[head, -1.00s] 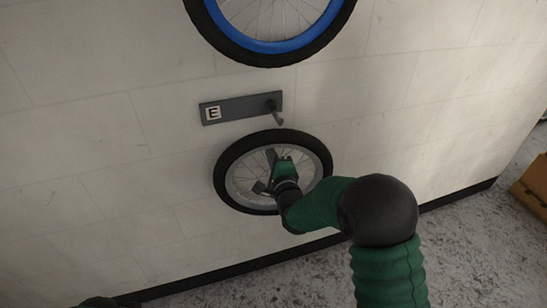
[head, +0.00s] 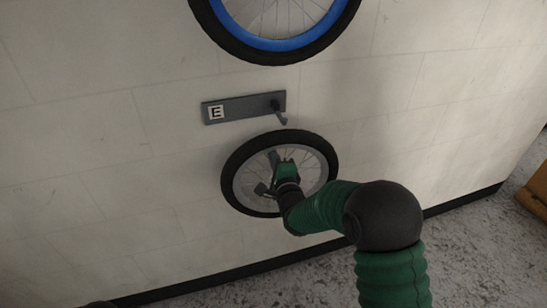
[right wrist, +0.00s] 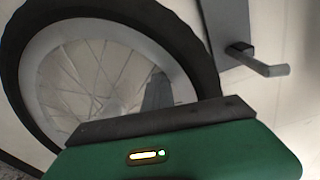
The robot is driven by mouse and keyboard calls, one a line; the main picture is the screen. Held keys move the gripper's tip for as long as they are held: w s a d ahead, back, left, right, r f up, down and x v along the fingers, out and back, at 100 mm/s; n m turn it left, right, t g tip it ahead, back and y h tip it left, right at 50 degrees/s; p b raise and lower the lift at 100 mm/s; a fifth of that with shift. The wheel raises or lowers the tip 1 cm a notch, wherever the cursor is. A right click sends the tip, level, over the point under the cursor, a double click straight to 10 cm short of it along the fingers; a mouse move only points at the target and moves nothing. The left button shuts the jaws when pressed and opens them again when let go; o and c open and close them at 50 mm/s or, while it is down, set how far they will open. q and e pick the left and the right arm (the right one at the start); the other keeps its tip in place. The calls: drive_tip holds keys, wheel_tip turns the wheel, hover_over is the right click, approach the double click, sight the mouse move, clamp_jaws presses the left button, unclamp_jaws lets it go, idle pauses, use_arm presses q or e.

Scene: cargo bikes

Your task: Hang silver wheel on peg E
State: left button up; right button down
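The silver wheel (head: 325,185) has a black tyre and a silver rim with thin spokes. It is off the floor in front of the wall, just below peg E (head: 281,116), and is not on it. The peg is a dark hook on a grey plate marked E (head: 244,107). My right gripper (head: 267,174) is at the wheel's middle and appears shut on it; the exact grip on hub or spokes is unclear. In the right wrist view the wheel (right wrist: 120,28) fills the left and the bare peg (right wrist: 262,62) is at upper right. My left gripper is not in view.
A blue-rimmed wheel (head: 279,47) is on the wall above the plate. A brown box (head: 538,190) stands on the floor at the far right. The wall left of the plate is clear. A dark skirting runs along the wall's foot.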

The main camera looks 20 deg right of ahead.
drive_tip(key=c, duration=2.1)
unclamp_jaws()
drive_tip(key=shift+r, duration=0.2)
drive_tip(key=shift+c, duration=0.2)
drive_tip(key=o, duration=0.4)
drive_tip(key=shift+o, duration=0.2)
